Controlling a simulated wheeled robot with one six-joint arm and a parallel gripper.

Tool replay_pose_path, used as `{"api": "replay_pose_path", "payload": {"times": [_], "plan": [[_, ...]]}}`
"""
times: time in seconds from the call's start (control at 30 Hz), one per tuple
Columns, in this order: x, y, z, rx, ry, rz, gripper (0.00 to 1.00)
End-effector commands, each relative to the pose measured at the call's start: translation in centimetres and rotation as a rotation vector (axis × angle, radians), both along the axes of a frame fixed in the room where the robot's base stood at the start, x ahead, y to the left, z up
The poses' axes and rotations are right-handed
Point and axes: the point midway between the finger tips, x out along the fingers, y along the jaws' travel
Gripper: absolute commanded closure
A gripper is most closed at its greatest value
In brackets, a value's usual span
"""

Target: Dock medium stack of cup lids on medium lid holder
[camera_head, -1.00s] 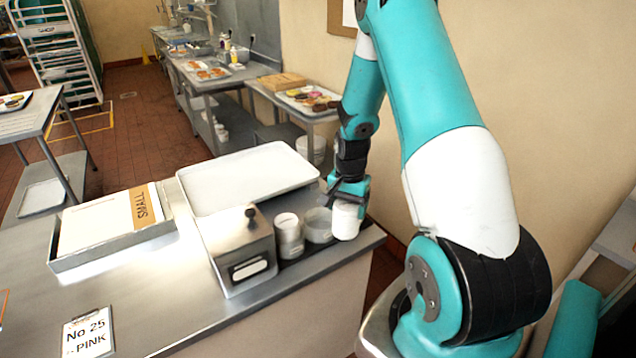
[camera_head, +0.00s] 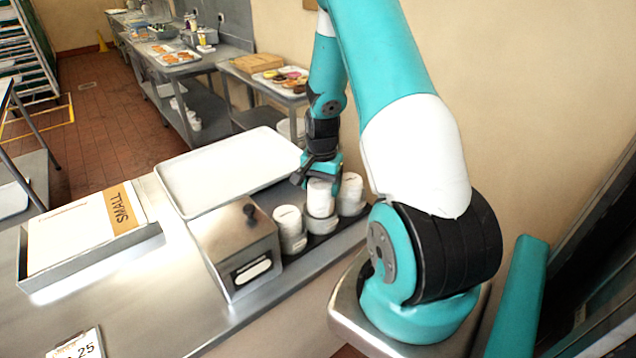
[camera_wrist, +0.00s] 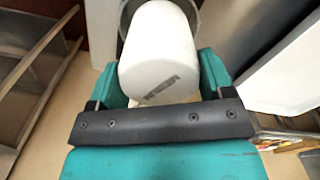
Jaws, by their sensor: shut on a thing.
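My gripper (camera_head: 322,170) is shut on a white stack of cup lids (camera_head: 320,198). In the wrist view the stack (camera_wrist: 158,52) sits between the teal jaws (camera_wrist: 160,90), with a small dark label on its side. The stack stands roughly upright over the middle round metal lid holder (camera_head: 322,226). Its lower end overlaps the holder's rim in the head view; I cannot tell whether it is inside or just above. A grey round rim (camera_wrist: 197,12) shows behind the stack's far end in the wrist view.
A left holder with lids (camera_head: 290,222) and another white stack (camera_head: 351,190) flank the middle holder closely. A metal box with a black knob (camera_head: 236,245) stands at left. A white tray (camera_head: 225,172) lies behind. The wall is at right.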

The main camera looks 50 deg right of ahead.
Motion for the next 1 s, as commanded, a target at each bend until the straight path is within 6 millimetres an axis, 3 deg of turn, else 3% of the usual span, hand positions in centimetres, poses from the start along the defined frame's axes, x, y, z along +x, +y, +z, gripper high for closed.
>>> {"api": "replay_pose_path", "payload": {"times": [0.1,0.3,1.0], "plan": [[0.0,0.0,-1.8,0.001,0.000,0.000,0.51],[0.1,0.1,-3.1,0.000,0.000,0.002,0.51],[0.1,0.3,-3.1,0.000,0.000,0.005,0.51]]}}
